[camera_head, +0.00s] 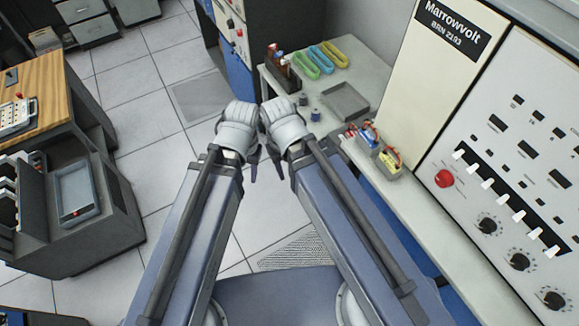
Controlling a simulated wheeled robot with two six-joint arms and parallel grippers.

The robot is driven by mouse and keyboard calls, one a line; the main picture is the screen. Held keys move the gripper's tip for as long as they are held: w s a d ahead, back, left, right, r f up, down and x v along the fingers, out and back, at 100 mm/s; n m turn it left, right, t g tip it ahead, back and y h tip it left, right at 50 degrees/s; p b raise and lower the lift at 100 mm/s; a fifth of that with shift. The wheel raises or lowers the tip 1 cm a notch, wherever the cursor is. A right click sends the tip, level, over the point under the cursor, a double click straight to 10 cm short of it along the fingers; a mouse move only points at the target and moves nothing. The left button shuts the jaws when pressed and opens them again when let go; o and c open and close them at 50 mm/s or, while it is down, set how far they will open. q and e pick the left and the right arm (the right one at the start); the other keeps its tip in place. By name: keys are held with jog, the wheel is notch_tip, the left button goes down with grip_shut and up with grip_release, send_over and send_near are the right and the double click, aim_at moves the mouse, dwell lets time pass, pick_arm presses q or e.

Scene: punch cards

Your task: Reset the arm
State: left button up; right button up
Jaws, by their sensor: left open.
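My two arms reach forward side by side from the bottom of the head view, and their pale wrists nearly touch at the middle. My left gripper (253,165) shows only as dark fingers below the wrists, over the tiled floor, and it is open with nothing seen between the fingers. My right gripper is mostly hidden by its own wrist and arm, so I cannot tell its state. Both arms are above the floor, beside the grey bench.
A grey bench (367,69) at the right holds colored trays (322,58), a grey tray (345,102), spools and a box of wired parts (373,146). A control panel (520,150) stands at the right. A wooden-topped desk (50,80) is at the left. Tiled floor (130,75) is open between.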

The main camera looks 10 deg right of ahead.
jog(key=shift+f, duration=0.1)
notch_tip(320, 180, down, 18)
jog(key=b, duration=1.8)
jog(key=shift+w+d, duration=0.1)
jog(key=shift+d, duration=0.05)
